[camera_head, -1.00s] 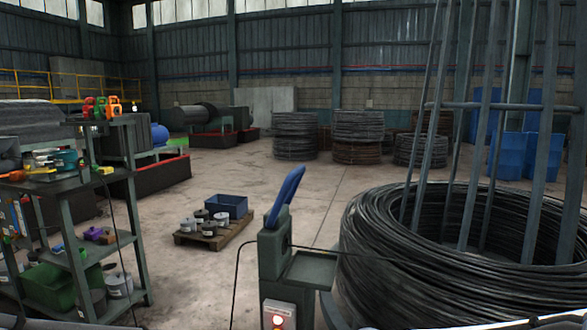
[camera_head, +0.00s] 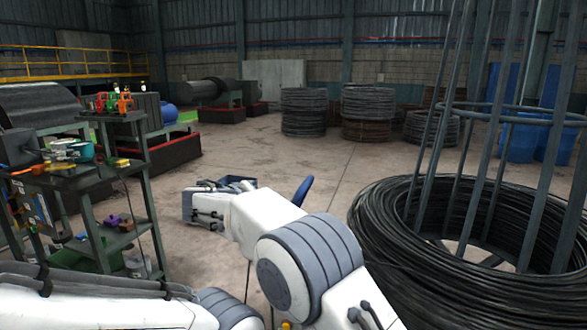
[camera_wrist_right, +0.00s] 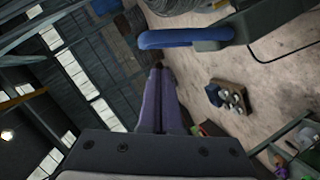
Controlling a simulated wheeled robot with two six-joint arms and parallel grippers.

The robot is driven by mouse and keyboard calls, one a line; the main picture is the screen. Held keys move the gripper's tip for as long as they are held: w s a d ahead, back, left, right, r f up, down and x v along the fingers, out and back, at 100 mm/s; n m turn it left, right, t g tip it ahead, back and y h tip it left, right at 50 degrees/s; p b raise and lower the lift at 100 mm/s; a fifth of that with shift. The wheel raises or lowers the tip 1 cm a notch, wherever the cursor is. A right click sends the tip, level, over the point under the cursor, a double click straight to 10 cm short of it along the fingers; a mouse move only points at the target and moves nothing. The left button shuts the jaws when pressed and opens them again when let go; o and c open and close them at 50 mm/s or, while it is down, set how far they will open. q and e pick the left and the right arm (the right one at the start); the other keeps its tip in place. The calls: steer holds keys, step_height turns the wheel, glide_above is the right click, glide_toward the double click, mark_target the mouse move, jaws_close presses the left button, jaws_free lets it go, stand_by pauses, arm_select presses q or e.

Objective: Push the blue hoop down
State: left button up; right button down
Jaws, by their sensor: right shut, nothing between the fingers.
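The blue hoop (camera_head: 302,191) shows in the head view as a short upright blue end just behind my right arm, which hides the rest of it and its post. In the right wrist view the blue hoop (camera_wrist_right: 182,38) runs across the top, joined to a dark grey post (camera_wrist_right: 265,18) on its right. My right gripper (camera_wrist_right: 158,70) is shut and empty. Its fingertips point towards the hoop, with a small gap in the picture; I cannot tell the depth. My left arm crosses the bottom left of the head view, but its gripper is not in view.
A large black wire coil (camera_head: 385,235) around an upright bar frame (camera_head: 440,150) stands on the right. A tool cart (camera_head: 90,180) stands on the left. The open floor (camera_head: 335,165) lies beyond. A pallet with a blue bin (camera_wrist_right: 228,95) shows in the right wrist view.

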mark_target(296, 204)
arm_select(q)
steer(key=shift+r+p, duration=0.35)
steer(key=shift+r, duration=0.4)
arm_select(e)
steer(key=shift+m+t+h, duration=0.3)
steer(key=shift+t+h, duration=0.2)
steer(key=shift+t, duration=0.4)
steer(key=w+r, duration=0.1)
steer(key=w+a+r, duration=0.1)
steer(key=r, duration=0.1)
steer(key=shift+w+a+r, duration=0.1)
steer(key=shift+w+a, duration=0.1)
steer(key=shift+w, duration=0.1)
arm_select(q)
step_height(296, 204, up, 6)
steer(key=p, duration=0.6)
arm_select(e)
steer(key=w+d+f, duration=0.3)
steer(key=w+d, duration=0.4)
steer(key=d, duration=0.1)
steer(key=shift+w+f, duration=0.3)
steer(key=shift+f, duration=0.05)
